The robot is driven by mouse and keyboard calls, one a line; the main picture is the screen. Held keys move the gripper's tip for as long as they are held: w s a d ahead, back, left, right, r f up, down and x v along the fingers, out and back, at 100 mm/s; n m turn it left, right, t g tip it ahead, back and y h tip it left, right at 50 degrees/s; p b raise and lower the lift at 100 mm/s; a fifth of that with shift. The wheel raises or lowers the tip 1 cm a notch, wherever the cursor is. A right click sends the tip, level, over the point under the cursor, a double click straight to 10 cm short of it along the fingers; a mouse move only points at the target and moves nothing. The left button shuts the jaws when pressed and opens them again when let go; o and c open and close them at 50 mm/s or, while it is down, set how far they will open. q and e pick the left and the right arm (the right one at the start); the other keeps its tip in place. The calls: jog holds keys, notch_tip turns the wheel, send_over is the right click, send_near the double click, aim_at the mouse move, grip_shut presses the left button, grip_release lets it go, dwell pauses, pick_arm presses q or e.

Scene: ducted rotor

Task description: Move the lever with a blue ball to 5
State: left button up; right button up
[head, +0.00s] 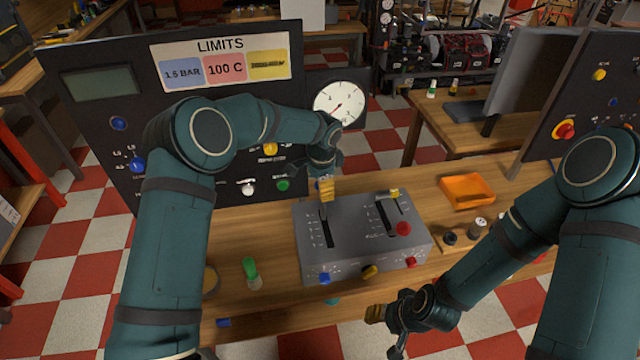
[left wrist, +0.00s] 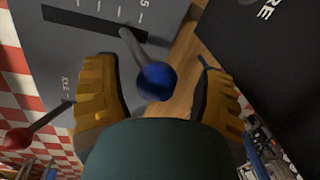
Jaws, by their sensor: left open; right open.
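The blue ball (left wrist: 157,80) tops a grey lever (left wrist: 131,47) in the left wrist view. The lever rises from a dark slot (left wrist: 85,22) in the grey control box (head: 350,265), near the slot end beside a mark that reads like 5. My left gripper (head: 326,188) is over the far end of the left slot in the head view, where its fingers mostly hide the ball. In the wrist view its yellow fingers are open, one on each side of the ball, with visible gaps. My right gripper (head: 385,332) is open and empty in front of the box.
A red-ball lever (head: 403,228) stands on the box's right part. Blue, yellow and red knobs line its front. A dark panel with a gauge (head: 340,103) stands behind. A green-topped item (head: 250,272) is left; an orange tray (head: 467,191) is right.

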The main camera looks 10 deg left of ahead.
pick_arm(q)
jog(key=shift+r, duration=0.1)
notch_tip(320, 180, up, 12)
jog(key=s, duration=0.1)
jog(key=shift+d, duration=0.3)
jog(key=shift+s, duration=0.1)
